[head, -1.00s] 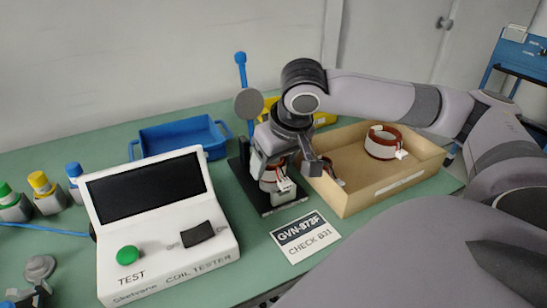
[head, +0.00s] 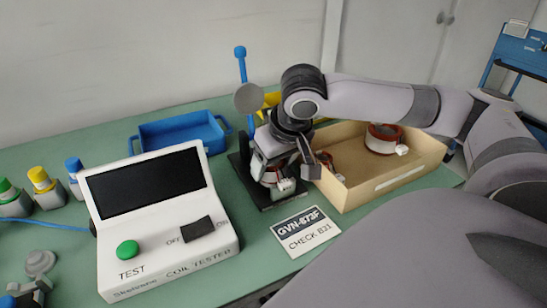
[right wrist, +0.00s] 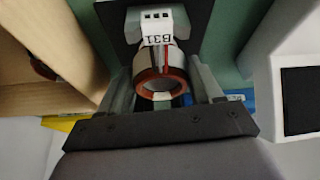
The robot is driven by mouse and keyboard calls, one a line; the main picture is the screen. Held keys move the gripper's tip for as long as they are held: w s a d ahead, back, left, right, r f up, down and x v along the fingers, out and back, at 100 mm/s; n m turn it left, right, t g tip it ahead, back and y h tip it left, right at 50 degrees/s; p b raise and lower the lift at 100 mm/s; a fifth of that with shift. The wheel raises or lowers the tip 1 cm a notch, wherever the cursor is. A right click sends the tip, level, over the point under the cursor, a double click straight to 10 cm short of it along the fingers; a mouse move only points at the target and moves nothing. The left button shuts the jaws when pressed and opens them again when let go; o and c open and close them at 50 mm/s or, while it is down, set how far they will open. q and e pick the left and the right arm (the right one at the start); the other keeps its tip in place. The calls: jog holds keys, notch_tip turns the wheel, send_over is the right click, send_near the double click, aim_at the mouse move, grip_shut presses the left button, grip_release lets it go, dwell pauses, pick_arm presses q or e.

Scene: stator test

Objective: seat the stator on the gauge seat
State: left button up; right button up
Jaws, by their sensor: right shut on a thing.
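The stator (head: 270,178), a ring with copper-red rims and a white connector (head: 286,184), is in my right gripper (head: 284,170) over the black base of the gauge stand (head: 287,199). In the right wrist view the stator (right wrist: 160,82) sits between both fingers of the right gripper (right wrist: 162,88), its connector marked B31 (right wrist: 156,32) pointing toward the top. My right gripper is shut on it. The seat under the stator is hidden, and I cannot tell whether the stator touches it. My left gripper is not in view.
A wooden box (head: 408,178) with another stator (head: 383,138) stands to the right. A white coil tester (head: 170,262) is on the left, a blue tray (head: 178,134) behind. The stand's blue lever (head: 241,68) rises behind my gripper. A label card (head: 301,232) lies in front.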

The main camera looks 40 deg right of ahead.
jog(key=o, duration=1.4)
jog(key=shift+f, duration=0.1)
jog(key=p+v, duration=0.1)
jog(key=v, duration=0.5)
jog(key=shift+r+p, duration=0.3)
jog(key=shift+p, duration=0.1)
jog(key=shift+s+r, duration=0.2)
jog(key=shift+r, duration=0.1)
